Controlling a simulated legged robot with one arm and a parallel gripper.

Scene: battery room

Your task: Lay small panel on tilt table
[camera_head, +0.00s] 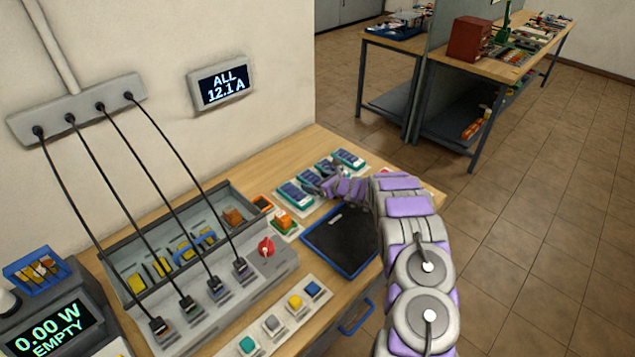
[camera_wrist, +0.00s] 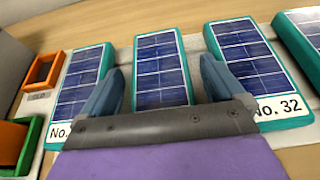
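Several blue solar panels with teal frames stand in a row on the wooden bench, one of them at the near end (camera_head: 296,194). In the wrist view, one panel (camera_wrist: 161,70) lies between the fingers of my gripper (camera_wrist: 160,88). The fingers are apart, in the gaps on either side of it; I cannot tell whether they touch it. A panel marked No. 32 (camera_wrist: 255,68) is to its right, and another panel (camera_wrist: 84,85) is to its left. My gripper's lower part hides the middle panel's near end. I cannot clearly identify the tilt table.
A grey box with black cables (camera_head: 205,300) and a red knob (camera_head: 266,247) stands left. A display reading 0.00 W EMPTY (camera_head: 45,335) is at lower left. Orange (camera_wrist: 43,72) and green bins (camera_wrist: 30,150) are beside the panels.

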